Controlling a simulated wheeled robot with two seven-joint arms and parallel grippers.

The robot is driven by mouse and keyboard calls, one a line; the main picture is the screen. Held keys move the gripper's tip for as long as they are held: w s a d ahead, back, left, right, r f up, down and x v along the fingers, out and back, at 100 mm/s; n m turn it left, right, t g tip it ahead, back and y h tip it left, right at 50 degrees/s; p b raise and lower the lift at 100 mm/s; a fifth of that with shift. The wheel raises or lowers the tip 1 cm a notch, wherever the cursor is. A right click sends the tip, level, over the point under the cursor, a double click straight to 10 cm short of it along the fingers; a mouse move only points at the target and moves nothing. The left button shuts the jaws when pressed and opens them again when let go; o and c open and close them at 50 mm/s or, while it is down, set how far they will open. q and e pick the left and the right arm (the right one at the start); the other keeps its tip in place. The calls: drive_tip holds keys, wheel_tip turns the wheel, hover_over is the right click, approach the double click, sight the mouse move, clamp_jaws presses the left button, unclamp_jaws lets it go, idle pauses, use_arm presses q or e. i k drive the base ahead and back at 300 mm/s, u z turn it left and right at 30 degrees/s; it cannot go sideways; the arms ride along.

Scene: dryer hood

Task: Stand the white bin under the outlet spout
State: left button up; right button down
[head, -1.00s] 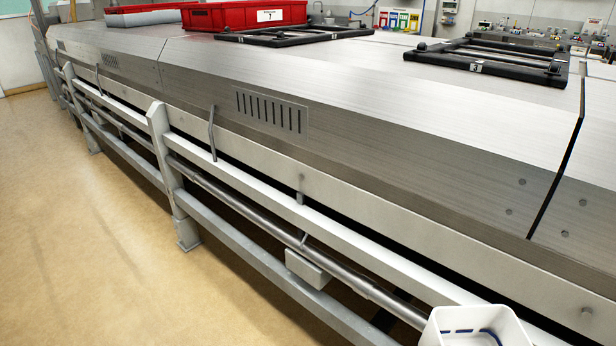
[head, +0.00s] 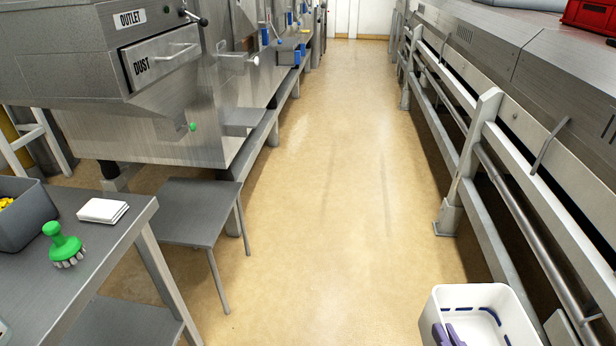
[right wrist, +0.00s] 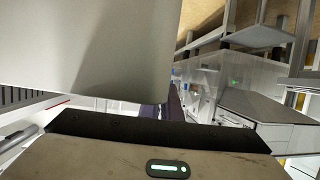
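The white bin (head: 478,300) is at the bottom right of the head view, upright, its open top facing up. Purple finger parts of my right gripper (head: 447,335) show at its near left inside wall. In the right wrist view, a pale bin wall (right wrist: 90,50) fills the upper left, with a dark purple finger beside it; the gripper appears shut on this wall. The outlet spout (head: 170,122), a tapered steel piece with a green knob, hangs below the drawer marked DUST at upper left. The bin is far from it, across the aisle. My left gripper is out of view.
A low grey stand (head: 195,212) is near the spout. A steel table (head: 110,250) at left carries a green brush (head: 65,245), white cloths (head: 102,210) and a grey box (head: 30,222). A railing (head: 480,150) runs along the right. The aisle floor (head: 340,200) is clear.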

sight(190, 198)
drive_tip(key=u, duration=0.25)
drive_tip(key=i, duration=1.25)
drive_tip(key=u, duration=2)
